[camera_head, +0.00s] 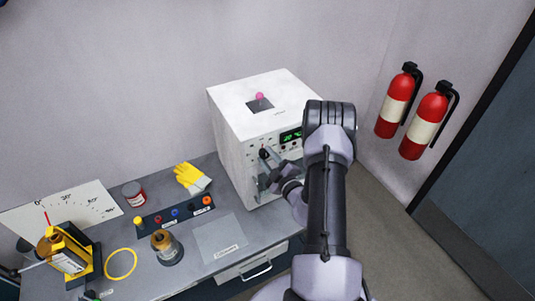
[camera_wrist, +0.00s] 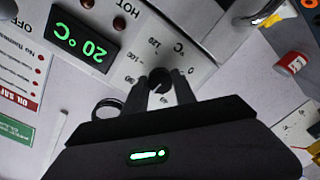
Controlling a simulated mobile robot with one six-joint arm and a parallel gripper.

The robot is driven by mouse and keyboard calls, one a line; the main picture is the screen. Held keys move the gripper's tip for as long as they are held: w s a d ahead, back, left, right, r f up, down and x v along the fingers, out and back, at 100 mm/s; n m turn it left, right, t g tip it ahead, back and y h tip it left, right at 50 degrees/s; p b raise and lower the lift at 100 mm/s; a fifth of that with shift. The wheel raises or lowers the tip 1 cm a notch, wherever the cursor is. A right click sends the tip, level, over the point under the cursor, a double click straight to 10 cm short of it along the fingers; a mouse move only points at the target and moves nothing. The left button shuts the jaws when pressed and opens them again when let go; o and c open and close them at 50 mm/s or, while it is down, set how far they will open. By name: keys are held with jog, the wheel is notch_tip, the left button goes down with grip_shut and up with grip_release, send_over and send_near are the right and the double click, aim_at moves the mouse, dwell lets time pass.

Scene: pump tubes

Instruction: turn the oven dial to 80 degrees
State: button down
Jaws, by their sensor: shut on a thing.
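The white oven (camera_head: 238,150) stands at the back of the bench, its front turned partly toward me. Its green display (camera_head: 290,136) also shows in the wrist view (camera_wrist: 80,39), rotated, reading 20 °C. The black dial (camera_wrist: 159,80) sits on the front panel beside a printed scale with 100, 120 and °C marks. In the head view the dial (camera_head: 264,154) is small beside the gripper. My gripper (camera_wrist: 162,86) has its two fingers on either side of the dial and is shut on it. The fingers hide part of the dial and scale, so I cannot tell where it points.
Yellow gloves (camera_head: 193,178), a red jar (camera_head: 133,193), a colored-knob strip (camera_head: 175,214) and a brown-topped bottle (camera_head: 166,246) stand on the bench left of the oven. Two fire extinguishers (camera_head: 396,100) (camera_head: 428,121) hang on the right wall. A pink ball (camera_head: 259,96) shows at the oven's top.

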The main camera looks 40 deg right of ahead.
jog(key=m+p, duration=0.1)
jog(key=m, duration=0.3)
jog(key=shift+r, duration=0.1)
jog(key=shift+m+p, duration=0.6)
jog(key=shift+m, duration=1.4)
jog(key=c, duration=1)
grip_release()
jog(key=shift+w, duration=0.1)
jog(key=b+v, duration=0.1)
jog(key=v, duration=1.6)
jog(key=shift+s+f, duration=0.25)
jog(key=shift+s, duration=0.05)
